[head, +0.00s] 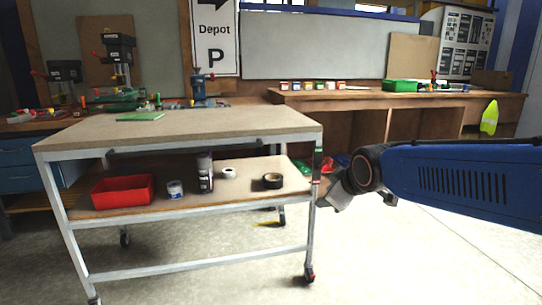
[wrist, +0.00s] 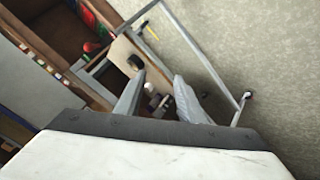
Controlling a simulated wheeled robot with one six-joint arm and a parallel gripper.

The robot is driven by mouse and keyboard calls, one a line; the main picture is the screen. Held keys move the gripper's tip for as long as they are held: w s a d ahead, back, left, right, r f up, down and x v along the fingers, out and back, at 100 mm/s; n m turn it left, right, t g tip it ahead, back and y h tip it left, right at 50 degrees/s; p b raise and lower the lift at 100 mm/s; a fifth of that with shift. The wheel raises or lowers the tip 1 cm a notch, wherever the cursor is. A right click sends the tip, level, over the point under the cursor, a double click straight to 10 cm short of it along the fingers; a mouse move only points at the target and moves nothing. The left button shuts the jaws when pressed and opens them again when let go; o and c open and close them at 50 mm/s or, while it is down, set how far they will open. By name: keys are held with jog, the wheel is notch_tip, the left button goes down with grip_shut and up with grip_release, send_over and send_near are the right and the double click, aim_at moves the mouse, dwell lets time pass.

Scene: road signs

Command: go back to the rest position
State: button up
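My gripper (head: 342,194) is at the end of my blue arm, to the right of the trolley (head: 180,128) in the head view. In the wrist view my gripper (wrist: 159,76) shows two grey fingers spread apart with nothing held between them. Through the gap I see the trolley's lower shelf (wrist: 123,48) with small items on it. In the head view the fingertips are partly hidden by the wrist.
A green flat piece (head: 140,117) lies on the trolley top. The lower shelf holds a red bin (head: 122,191), a bottle (head: 205,172), a can (head: 175,189) and two tape rolls. A "Depot P" sign (head: 213,36) and workbenches stand behind. Floor at right is clear.

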jog(key=s+d+f+m+g, duration=0.1)
jog(key=s+d+f+m, duration=0.2)
jog(key=s, duration=0.6)
jog(key=s+d+f+m+g+h, duration=0.1)
jog(key=s+d+f+m, duration=0.3)
jog(key=s, duration=0.5)
jog(key=s+d+f+m+g+h, duration=0.1)
jog(key=s+d+f, duration=0.4)
jog(key=s, duration=0.5)
jog(key=d+m+g, duration=0.1)
jog(key=m, duration=0.1)
jog(key=shift+d+m+g, duration=0.2)
jog(key=shift+m+g, duration=0.2)
jog(key=shift+c, duration=0.4)
